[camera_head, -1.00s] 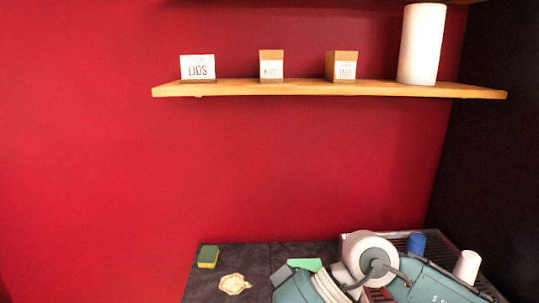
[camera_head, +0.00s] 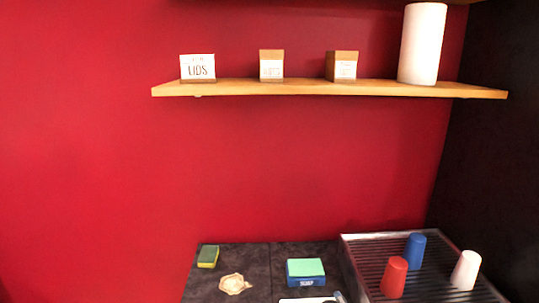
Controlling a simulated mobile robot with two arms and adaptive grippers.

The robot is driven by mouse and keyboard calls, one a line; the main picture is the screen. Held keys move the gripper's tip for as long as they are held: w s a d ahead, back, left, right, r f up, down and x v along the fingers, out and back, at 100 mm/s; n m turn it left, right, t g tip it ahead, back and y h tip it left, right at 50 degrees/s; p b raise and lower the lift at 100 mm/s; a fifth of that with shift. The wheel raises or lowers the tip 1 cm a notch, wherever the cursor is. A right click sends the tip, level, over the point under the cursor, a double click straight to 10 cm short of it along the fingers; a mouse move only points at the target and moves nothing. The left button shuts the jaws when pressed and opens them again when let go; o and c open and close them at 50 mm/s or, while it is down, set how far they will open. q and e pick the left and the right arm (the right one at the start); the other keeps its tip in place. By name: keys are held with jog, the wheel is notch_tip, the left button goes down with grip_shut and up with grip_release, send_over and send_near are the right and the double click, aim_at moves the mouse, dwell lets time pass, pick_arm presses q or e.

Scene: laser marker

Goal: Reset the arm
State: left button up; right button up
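Neither of my grippers shows in the head view. Only a small piece of what may be a white and dark thing (camera_head: 312,300) shows at the bottom edge, too cut off to name.
A dark counter (camera_head: 262,262) holds a green and yellow sponge (camera_head: 208,257), a beige flat piece (camera_head: 234,284) and a blue box with a green top (camera_head: 305,271). A ribbed tray (camera_head: 357,262) holds red (camera_head: 394,277), blue (camera_head: 415,251) and white (camera_head: 466,270) cups. A wooden shelf (camera_head: 300,89) with boxes is above.

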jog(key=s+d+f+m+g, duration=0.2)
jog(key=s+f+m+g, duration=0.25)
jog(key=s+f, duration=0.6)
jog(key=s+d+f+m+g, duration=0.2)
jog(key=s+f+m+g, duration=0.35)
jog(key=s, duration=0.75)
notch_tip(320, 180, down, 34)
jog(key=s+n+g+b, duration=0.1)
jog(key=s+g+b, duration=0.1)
jog(key=b, duration=0.4)
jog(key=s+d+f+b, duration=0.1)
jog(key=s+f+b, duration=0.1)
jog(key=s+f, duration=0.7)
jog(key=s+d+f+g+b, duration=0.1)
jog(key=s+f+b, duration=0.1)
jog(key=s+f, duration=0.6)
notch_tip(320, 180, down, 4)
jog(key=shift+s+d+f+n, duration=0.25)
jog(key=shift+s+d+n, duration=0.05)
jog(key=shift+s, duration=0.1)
